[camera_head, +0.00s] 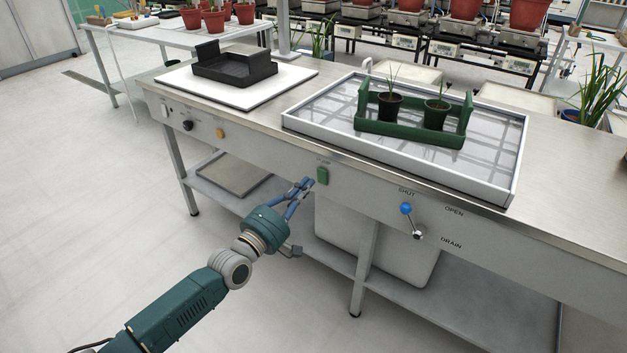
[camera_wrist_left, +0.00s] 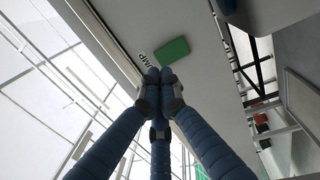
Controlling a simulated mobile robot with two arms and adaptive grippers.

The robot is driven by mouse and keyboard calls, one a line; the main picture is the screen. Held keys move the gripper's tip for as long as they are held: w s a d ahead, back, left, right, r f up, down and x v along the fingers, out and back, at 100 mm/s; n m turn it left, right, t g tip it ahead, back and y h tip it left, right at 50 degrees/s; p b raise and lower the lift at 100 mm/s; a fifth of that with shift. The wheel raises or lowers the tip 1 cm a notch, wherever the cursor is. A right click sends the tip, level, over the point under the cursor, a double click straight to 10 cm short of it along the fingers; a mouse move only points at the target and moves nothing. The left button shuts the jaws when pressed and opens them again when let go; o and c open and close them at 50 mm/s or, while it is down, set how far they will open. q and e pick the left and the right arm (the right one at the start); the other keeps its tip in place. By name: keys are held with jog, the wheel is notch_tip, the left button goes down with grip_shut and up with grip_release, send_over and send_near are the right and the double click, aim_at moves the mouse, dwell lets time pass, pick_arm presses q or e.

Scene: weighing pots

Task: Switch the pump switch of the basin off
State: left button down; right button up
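The pump switch (camera_head: 322,175) is a green rectangular rocker on the front panel of the steel bench, below the basin's left end. I cannot tell which way it is tipped. It also shows in the left wrist view (camera_wrist_left: 172,51), beside partly hidden lettering that ends in "UMP". The basin (camera_head: 400,165) is a shallow white-rimmed tray on the bench top. My left gripper (camera_head: 306,183) is just left of and slightly below the switch, apart from it in the head view. In the left wrist view its blue fingers (camera_wrist_left: 160,76) meet at the tips, empty. My right gripper is out of view.
A green crate (camera_head: 408,131) with two potted plants stands in the basin. A blue-knobbed lever (camera_head: 406,209) marked SHUT, OPEN and DRAIN projects from the panel to the right. An amber button (camera_head: 220,133) and black knob (camera_head: 187,125) are left.

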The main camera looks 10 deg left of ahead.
aim_at(320, 170)
pick_arm(q)
jog(key=x, duration=0.4)
jog(key=shift+b, duration=0.35)
jog(key=shift+w, duration=0.1)
jog(key=shift+w+d+r, duration=0.1)
jog(key=shift+w+r, duration=0.1)
jog(key=shift+w, duration=0.05)
